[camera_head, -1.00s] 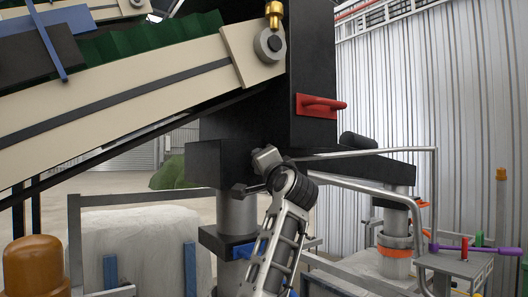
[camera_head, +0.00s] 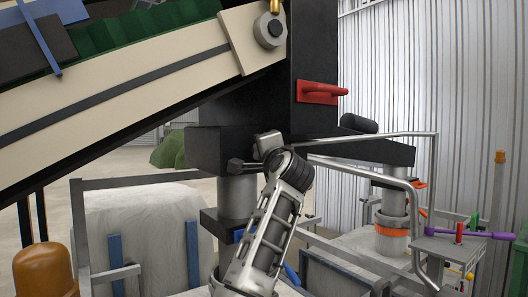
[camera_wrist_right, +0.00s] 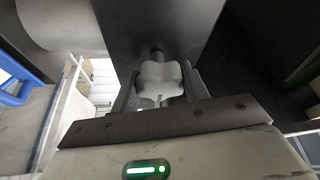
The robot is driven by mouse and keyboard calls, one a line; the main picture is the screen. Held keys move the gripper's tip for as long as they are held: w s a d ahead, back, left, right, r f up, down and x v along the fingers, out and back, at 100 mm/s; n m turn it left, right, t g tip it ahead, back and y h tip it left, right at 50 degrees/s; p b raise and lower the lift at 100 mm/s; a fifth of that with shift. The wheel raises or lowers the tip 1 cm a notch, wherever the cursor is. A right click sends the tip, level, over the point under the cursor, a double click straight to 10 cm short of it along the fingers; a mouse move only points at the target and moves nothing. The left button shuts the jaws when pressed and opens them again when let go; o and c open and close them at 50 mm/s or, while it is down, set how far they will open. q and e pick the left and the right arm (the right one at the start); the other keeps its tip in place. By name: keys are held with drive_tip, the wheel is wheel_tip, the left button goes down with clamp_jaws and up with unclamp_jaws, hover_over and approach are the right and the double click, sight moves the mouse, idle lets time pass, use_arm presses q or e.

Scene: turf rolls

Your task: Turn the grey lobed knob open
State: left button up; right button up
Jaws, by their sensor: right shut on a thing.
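The grey lobed knob (camera_wrist_right: 160,80) shows in the right wrist view, in front of a dark flat face, with a short stem behind it. My right gripper (camera_wrist_right: 161,75) has one dark finger on each side of the knob and is shut on it. In the head view my right arm reaches up from the bottom middle to the large black machine block (camera_head: 225,150). I cannot make out the knob there. My left gripper is in neither view.
A cream conveyor (camera_head: 120,95) slopes across the upper left. A red handle (camera_head: 322,93) sits on the black column. Bent grey rails (camera_head: 380,179) run to the right of my arm. A purple lever (camera_head: 475,235) and an orange-brown dome (camera_head: 44,270) stand lower down.

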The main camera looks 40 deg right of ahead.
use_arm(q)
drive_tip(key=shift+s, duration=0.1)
use_arm(e)
drive_tip(key=o, duration=1)
use_arm(q)
drive_tip(key=b, duration=0.2)
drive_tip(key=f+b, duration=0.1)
drive_tip(key=b, duration=0.1)
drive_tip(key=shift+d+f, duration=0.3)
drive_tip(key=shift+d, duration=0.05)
use_arm(e)
drive_tip(key=v, duration=1.6)
drive_tip(key=shift+w+f, duration=0.1)
